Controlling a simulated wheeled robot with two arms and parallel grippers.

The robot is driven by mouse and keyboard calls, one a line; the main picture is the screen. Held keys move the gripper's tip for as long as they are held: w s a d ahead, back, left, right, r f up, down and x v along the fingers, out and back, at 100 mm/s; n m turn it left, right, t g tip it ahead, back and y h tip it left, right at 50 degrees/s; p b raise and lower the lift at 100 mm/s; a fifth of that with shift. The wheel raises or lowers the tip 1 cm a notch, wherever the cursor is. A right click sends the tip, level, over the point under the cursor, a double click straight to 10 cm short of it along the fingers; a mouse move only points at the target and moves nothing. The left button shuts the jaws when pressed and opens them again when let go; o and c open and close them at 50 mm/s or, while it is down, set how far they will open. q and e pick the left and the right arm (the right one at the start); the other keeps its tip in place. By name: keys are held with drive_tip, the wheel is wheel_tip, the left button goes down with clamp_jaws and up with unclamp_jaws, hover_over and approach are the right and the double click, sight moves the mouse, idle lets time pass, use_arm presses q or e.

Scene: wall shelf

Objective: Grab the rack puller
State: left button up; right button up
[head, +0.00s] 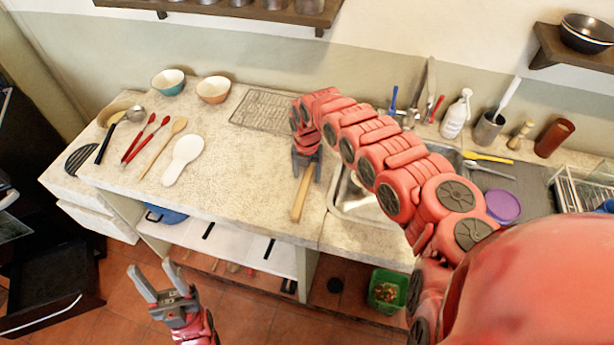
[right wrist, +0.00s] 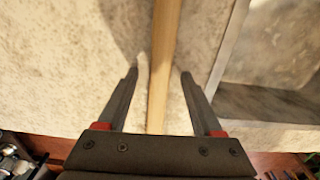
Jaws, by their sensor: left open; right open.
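A wooden stick-like tool (head: 301,198), which I take to be the rack puller, lies on the stone counter (head: 240,160) left of the sink. Its far part is hidden under my right gripper (head: 306,172). In the right wrist view its pale wooden handle (right wrist: 164,60) runs between the two fingers of the open right gripper (right wrist: 160,72), with a gap on each side. I cannot tell how far the fingertips are above the counter. My left gripper (head: 153,267) is open and empty, in front of the counter above the floor.
The sink (head: 350,200) is just right of the tool. A wire rack (head: 262,110) lies behind it. A white spoon rest (head: 183,160), wooden and red utensils (head: 162,147) and two bowls (head: 213,89) are at left. A green bin (head: 388,290) is below.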

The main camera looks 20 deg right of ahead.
clamp_jaws()
drive_tip(key=shift+r, duration=0.1)
idle(0.4)
